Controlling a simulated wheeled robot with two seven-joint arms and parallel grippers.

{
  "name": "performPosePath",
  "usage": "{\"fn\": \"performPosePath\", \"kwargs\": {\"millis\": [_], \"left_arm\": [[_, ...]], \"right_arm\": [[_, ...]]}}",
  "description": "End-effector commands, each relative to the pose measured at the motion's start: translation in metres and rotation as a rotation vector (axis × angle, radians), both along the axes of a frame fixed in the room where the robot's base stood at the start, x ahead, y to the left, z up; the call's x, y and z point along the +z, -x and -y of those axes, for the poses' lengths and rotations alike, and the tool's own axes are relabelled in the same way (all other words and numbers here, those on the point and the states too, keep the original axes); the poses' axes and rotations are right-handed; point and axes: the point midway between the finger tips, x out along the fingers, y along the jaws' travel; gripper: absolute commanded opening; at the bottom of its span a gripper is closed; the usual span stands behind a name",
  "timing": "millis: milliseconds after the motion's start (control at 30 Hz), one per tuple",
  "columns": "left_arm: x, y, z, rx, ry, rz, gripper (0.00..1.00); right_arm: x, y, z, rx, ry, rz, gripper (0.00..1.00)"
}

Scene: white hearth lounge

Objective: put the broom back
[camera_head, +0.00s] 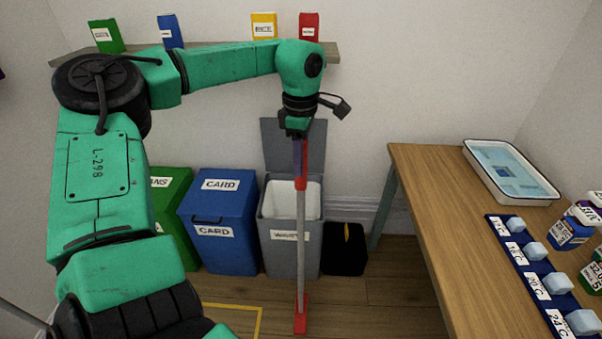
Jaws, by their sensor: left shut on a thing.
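The broom (300,235) has a grey shaft, a red upper part and a red head (300,318). It stands upright in front of the grey waste bin, its head at the wooden floor; I cannot tell whether it touches. My left gripper (299,136) is shut on the broom's top end, and the arm reaches over from the left. The fingertips are partly hidden by the wrist. My right gripper is out of view.
A green bin (172,213), a blue CARD bin (222,225) and an open grey bin (280,240) line the wall, with a black container (345,249) beside them. A wooden table (425,205) stands right, holding a tray (509,198) and labelled blocks. A shelf (215,48) hangs above. Yellow tape (258,322) marks the floor.

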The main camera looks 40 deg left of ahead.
Motion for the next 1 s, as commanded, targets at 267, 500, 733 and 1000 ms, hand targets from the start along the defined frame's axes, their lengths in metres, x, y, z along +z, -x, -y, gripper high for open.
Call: {"fn": "performPosePath", "kwargs": {"millis": [267, 500, 733, 1000], "left_arm": [[-0.04, 0.0, 0.001, -0.001, 0.002, 0.002, 0.0], [-0.042, 0.0, 0.0, -0.001, 0.001, 0.003, 0.0], [-0.043, 0.0, 0.0, 0.0, 0.0, 0.0, 0.67], [-0.037, 0.0, 0.0, 0.0, 0.001, 0.0, 0.67]], "right_arm": [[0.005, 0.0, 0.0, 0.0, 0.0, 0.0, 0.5], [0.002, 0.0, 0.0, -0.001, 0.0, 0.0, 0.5], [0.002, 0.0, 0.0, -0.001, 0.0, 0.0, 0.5], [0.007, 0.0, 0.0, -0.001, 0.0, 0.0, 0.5]]}}
